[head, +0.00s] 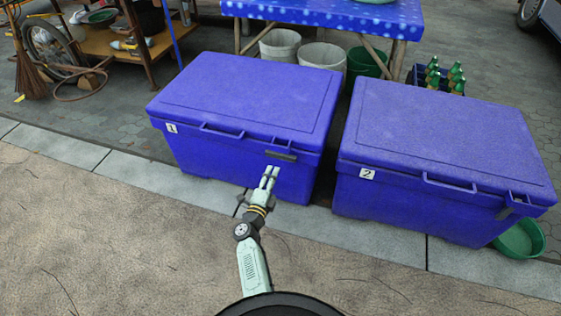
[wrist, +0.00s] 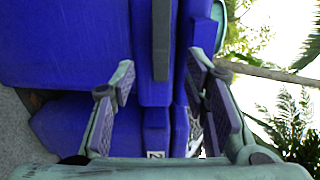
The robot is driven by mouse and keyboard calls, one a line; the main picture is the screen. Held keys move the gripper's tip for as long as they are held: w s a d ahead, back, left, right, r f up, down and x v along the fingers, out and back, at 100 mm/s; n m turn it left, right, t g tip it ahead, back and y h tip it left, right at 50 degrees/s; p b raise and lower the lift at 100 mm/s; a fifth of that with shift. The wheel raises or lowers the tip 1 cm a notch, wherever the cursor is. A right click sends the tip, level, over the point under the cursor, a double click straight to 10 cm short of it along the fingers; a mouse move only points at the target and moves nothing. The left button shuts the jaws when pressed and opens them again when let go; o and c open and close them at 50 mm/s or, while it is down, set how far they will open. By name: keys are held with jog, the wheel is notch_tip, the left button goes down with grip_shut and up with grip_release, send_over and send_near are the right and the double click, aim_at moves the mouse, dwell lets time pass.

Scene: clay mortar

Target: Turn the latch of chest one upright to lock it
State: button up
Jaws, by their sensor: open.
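Chest one (head: 225,155) is a blue lidded chest with a "1" label, closed, on the left in the head view. Its latch (head: 281,155) is a dark grey bar lying level along the lid seam near the right end of the front. The latch also shows in the wrist view (wrist: 161,42) as a bar parallel to the seam. My gripper (head: 270,172) is just in front of and below the latch. In the wrist view its two fingers (wrist: 160,82) are open, with nothing held; the latch lies ahead, between their lines. I see no contact.
Chest two (head: 430,202), blue with a "2" label, stands close on the right across a narrow gap. Its own latch (head: 505,213) is at its right end. A green basin (head: 521,240) lies beyond. The pavement (head: 130,240) in front is clear. A blue-covered table (head: 330,14) stands behind.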

aim_at(280, 157)
jog(key=b+x, duration=0.4)
jog(key=x, duration=0.4)
jog(key=shift+w+f+b, duration=0.15)
jog(key=shift+w+b, duration=0.15)
jog(key=shift+w, duration=0.1)
jog(key=shift+w+d, duration=0.15)
jog(key=shift+w, duration=0.25)
grip_shut()
